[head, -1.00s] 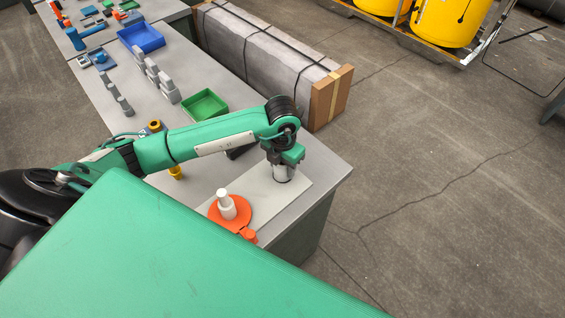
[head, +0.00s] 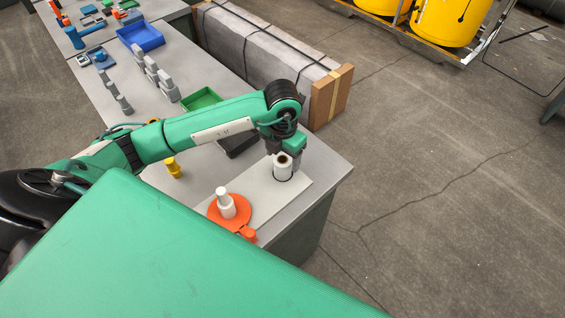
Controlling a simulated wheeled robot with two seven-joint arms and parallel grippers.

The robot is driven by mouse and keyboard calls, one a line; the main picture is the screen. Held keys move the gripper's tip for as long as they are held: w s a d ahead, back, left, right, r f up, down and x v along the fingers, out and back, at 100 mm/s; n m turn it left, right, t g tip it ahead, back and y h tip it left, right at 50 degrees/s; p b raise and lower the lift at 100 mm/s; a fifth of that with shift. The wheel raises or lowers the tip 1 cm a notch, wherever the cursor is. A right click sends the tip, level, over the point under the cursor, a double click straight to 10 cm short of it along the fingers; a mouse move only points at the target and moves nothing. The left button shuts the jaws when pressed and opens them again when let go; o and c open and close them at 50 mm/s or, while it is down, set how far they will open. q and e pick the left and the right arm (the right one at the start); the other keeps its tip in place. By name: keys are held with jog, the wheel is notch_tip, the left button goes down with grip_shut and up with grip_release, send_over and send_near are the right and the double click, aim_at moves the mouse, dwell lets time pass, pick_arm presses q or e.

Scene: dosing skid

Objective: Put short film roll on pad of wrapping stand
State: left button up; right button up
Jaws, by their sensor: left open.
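The short film roll (head: 282,170), white with a dark core, stands upright at the right end of a light grey plate (head: 262,194), which looks like the wrapping stand. A dark rim, perhaps the pad, shows around the roll's foot. An orange disc (head: 241,208) with a white stepped post (head: 225,204) sits at the plate's left end. My left gripper (head: 284,154) is open just behind and above the roll. The roll's top is uncovered; whether a finger still touches it I cannot tell. My right gripper is not in view.
A dark block (head: 240,144) lies below my forearm. The bench's right corner is clear.

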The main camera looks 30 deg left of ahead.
aim_at(283, 159)
pick_arm(q)
notch_tip(283, 159, up, 8)
jog(key=shift+f+b, duration=0.15)
jog(key=shift+b, duration=0.5)
jog(key=shift+r, duration=0.35)
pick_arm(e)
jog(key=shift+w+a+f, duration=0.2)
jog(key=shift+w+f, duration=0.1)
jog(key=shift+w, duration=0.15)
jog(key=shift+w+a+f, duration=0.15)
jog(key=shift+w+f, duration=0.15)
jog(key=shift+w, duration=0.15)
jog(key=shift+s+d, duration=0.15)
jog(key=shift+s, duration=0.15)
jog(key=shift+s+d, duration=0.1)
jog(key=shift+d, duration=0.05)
